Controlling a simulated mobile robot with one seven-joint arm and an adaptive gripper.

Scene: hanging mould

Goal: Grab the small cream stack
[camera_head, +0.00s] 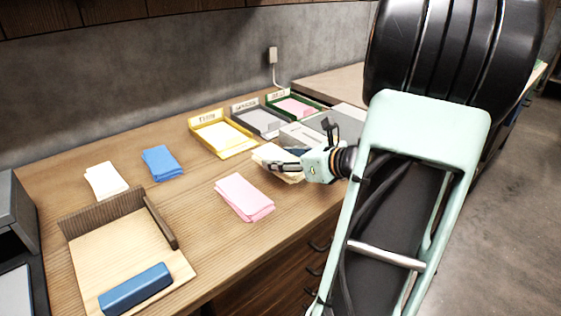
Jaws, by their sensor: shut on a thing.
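My gripper (273,164) is shut on a cream stack (266,152) near the right part of the wooden desk, just in front of the trays. My fingers cover part of this stack, and I cannot tell whether it rests on the desk or is lifted. Another small cream stack (105,180) lies on the desk at the left, well apart from my gripper.
A pink stack (244,197) lies left of my gripper; a blue stack (162,162) lies farther left. Yellow (246,151), grey (239,107) and green (317,104) trays stand behind. A wooden jig (85,262) with a blue block (135,289) fills the front left.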

